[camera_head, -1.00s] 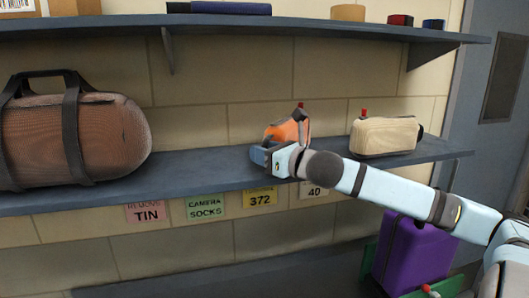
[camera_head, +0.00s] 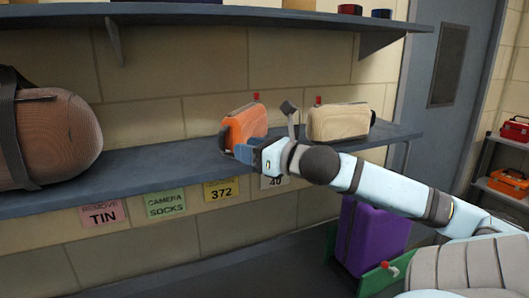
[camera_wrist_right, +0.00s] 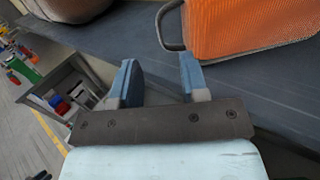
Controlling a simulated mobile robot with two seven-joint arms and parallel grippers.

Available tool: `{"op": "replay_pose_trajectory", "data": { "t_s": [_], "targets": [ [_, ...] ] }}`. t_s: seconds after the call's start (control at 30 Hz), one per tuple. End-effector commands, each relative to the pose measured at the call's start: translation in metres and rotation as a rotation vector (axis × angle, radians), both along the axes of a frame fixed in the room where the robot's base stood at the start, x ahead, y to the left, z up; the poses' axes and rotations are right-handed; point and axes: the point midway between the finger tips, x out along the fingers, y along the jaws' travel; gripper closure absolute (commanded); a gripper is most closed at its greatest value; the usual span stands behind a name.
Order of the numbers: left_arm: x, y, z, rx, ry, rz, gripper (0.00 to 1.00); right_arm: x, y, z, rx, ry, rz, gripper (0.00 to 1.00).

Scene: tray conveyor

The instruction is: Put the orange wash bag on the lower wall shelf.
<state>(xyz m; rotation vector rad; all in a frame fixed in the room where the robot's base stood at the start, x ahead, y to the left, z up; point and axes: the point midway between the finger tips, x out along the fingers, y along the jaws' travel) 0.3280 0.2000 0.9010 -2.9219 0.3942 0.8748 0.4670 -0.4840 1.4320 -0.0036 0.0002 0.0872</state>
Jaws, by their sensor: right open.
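The orange wash bag (camera_head: 248,122) stands upright on the lower wall shelf (camera_head: 160,165), close to the shelf's front edge. It also shows at the top right of the right wrist view (camera_wrist_right: 245,28), with a dark loop handle at its side. My right gripper (camera_head: 250,153) is just in front of the bag, at the shelf edge. In the wrist view its two blue fingers (camera_wrist_right: 160,84) are apart with nothing between them, and the bag is beyond them, clear of the fingers. My left gripper is out of view.
A beige bag (camera_head: 338,122) stands to the right on the same shelf, and a large brown duffel (camera_head: 55,140) to the left. The upper shelf (camera_head: 230,16) hangs above. A purple suitcase (camera_head: 372,238) stands below right. Label cards (camera_head: 165,204) hang under the lower shelf.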

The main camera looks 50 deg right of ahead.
Motion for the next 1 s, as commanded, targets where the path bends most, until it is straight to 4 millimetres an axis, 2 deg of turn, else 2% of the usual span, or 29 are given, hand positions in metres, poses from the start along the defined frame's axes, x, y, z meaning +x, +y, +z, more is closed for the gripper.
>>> {"op": "replay_pose_trajectory", "data": {
  "t_s": [0.1,0.3,0.57,0.67,0.77,0.87,0.9,0.97,1.0],
  "targets": [
    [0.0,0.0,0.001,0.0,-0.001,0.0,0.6,-0.016,-0.002,-0.001,0.001,0.003,-0.002,0.59],
    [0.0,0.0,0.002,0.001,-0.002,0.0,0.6,-0.033,-0.003,0.0,0.0,0.001,-0.001,0.59],
    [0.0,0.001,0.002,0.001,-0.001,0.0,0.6,-0.038,-0.004,-0.001,0.003,0.001,-0.002,0.59],
    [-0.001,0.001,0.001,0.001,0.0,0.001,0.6,-0.037,-0.013,-0.016,0.082,0.024,-0.023,0.59],
    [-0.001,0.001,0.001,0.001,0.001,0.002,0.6,-0.036,-0.031,-0.06,0.297,0.082,-0.078,0.59],
    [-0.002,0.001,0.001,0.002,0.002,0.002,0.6,-0.04,-0.048,-0.131,0.637,0.158,-0.165,0.59],
    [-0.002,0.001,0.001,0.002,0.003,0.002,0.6,-0.044,-0.05,-0.165,0.788,0.19,-0.206,0.59],
    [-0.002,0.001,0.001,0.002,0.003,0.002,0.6,-0.051,-0.047,-0.216,1.017,0.232,-0.266,0.59],
    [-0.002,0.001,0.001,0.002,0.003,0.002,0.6,-0.056,-0.041,-0.25,1.17,0.258,-0.307,0.59]
  ]
}}
